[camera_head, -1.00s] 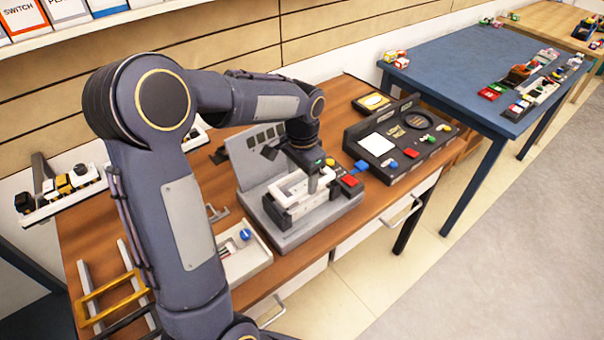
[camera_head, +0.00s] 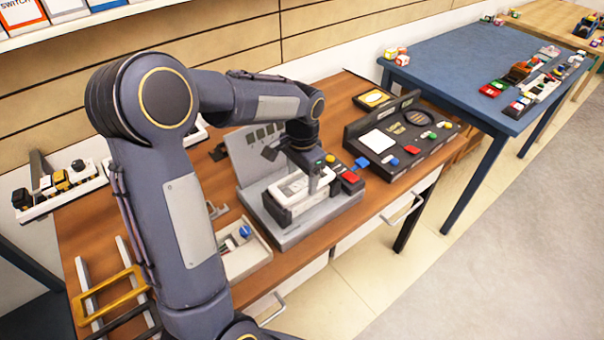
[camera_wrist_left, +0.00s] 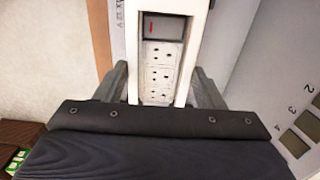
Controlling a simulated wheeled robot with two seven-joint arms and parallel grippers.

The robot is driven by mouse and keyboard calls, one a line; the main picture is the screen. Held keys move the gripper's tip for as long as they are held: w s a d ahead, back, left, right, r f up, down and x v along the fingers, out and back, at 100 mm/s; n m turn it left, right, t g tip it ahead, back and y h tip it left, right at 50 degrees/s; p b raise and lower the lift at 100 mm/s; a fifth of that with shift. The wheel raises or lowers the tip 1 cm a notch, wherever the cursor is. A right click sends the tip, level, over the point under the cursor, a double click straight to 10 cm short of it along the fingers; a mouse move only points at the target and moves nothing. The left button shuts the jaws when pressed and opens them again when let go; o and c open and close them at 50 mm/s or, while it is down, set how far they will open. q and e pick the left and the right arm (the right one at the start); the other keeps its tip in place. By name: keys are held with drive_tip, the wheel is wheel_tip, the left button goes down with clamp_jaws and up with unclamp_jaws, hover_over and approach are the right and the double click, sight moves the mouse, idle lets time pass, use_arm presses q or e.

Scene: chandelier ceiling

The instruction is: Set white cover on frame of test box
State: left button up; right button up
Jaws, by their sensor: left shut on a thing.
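The test box (camera_head: 327,215) is a light-grey unit with an upright back panel, standing on the wooden bench. The white cover (camera_head: 291,186), a rectangular rim with an opening, lies at the block on its base. My left gripper (camera_head: 317,183) is shut on the cover from above. In the left wrist view the cover (camera_wrist_left: 188,62) sits between the two fingers. Through its opening show a dark window with a red mark and white sockets. The frame beneath is mostly hidden, and I cannot tell whether the cover is fully seated. My right gripper is out of view.
A red button block (camera_head: 350,178) stands just right of the cover. A black panel case (camera_head: 400,168) lies further right. A white tray (camera_head: 252,262) and yellow-barred rack (camera_head: 105,294) are at the left. A blue table (camera_head: 450,70) stands beyond.

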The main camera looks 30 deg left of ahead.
use_arm(q)
drive_tip(key=shift+f, duration=0.3)
idle(0.4)
drive_tip(key=shift+f+b, duration=0.35)
drive_tip(key=shift+f, duration=0.1)
idle(0.4)
drive_tip(key=o, duration=1)
drive_tip(key=shift+o, duration=0.2)
drive_tip(key=shift+r+p, duration=2.55)
drive_tip(key=shift+r, duration=0.5)
